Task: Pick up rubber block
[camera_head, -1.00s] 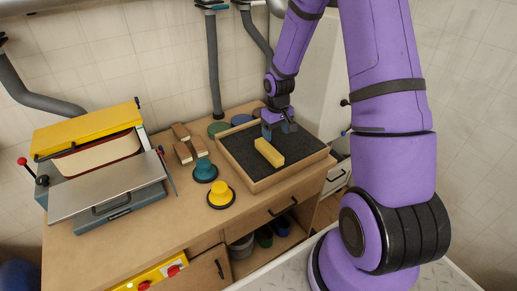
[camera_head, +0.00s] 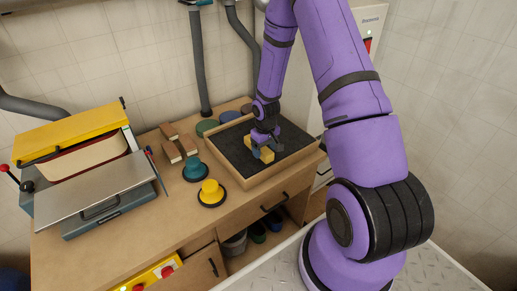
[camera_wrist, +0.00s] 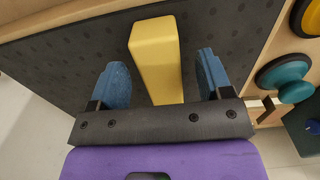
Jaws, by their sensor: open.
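The rubber block is a yellow oblong (camera_wrist: 156,55) lying on the dark mat of a wooden-rimmed tray. In the head view the block (camera_head: 267,155) is partly hidden by my gripper (camera_head: 262,149), which is low over it. In the wrist view the two blue fingers of my gripper (camera_wrist: 163,80) are open, one on each side of the block's near end, with a gap on both sides. I cannot tell exactly how far the fingertips are above the mat.
The tray's wooden rim (camera_head: 285,168) surrounds the mat. To its left stand a yellow knobbed pad (camera_head: 211,193), a teal one (camera_head: 195,170) and wooden blocks (camera_head: 172,150). A yellow-lidded press (camera_head: 75,150) stands further left. Bare bench top lies in front of the press.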

